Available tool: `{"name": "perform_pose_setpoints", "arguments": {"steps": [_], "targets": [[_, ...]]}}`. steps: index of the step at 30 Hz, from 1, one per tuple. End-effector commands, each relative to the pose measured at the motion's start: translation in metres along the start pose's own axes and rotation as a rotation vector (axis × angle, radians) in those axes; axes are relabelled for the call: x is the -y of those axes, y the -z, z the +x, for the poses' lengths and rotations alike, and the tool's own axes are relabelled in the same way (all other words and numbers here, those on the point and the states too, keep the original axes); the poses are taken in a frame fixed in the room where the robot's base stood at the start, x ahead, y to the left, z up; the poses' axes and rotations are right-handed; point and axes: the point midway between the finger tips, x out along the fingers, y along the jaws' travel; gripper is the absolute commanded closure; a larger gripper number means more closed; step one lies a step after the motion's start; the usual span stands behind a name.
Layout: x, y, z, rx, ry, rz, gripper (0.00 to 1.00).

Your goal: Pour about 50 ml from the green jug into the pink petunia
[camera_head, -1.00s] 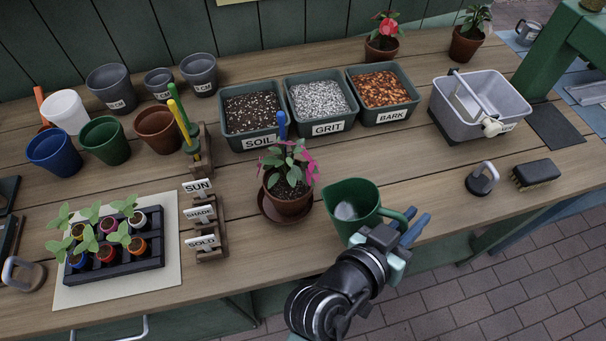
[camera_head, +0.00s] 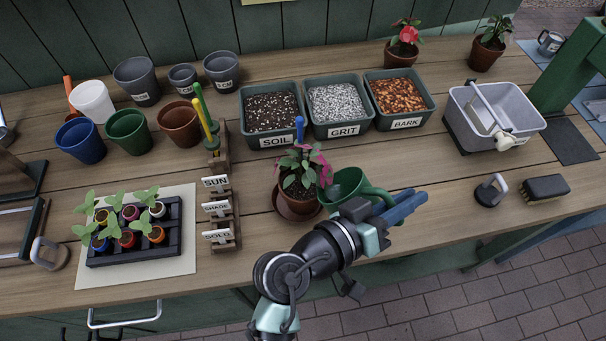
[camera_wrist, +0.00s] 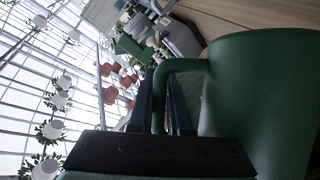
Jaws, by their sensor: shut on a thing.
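The green jug (camera_head: 345,188) is in my gripper (camera_head: 388,212), which is shut on its handle. In the head view the jug is tilted to the left, its mouth side close against the pink petunia (camera_head: 302,172). The petunia stands in a brown pot on a saucer (camera_head: 297,207), with pink petals and green leaves. A blue-topped stake rises behind it. In the wrist view the jug (camera_wrist: 262,95) fills the right side, its handle between the dark fingers (camera_wrist: 165,105). The jug's inside and any flowing water cannot be made out.
Soil, grit and bark tubs (camera_head: 338,107) stand behind the petunia. Wooden label holders (camera_head: 220,222) and a seedling tray (camera_head: 133,232) are to the left. A grey basin (camera_head: 492,117), a ring-handled weight (camera_head: 491,189) and a brush (camera_head: 545,188) are to the right.

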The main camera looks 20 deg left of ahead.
Motion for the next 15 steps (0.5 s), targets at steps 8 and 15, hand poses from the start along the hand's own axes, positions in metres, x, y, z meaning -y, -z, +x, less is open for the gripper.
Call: {"name": "perform_pose_setpoints", "arguments": {"steps": [8, 15], "targets": [[-0.002, 0.009, -0.003, -0.011, -0.016, -0.037, 1.0], [-0.003, 0.016, -0.005, -0.02, -0.033, -0.08, 1.0]]}}
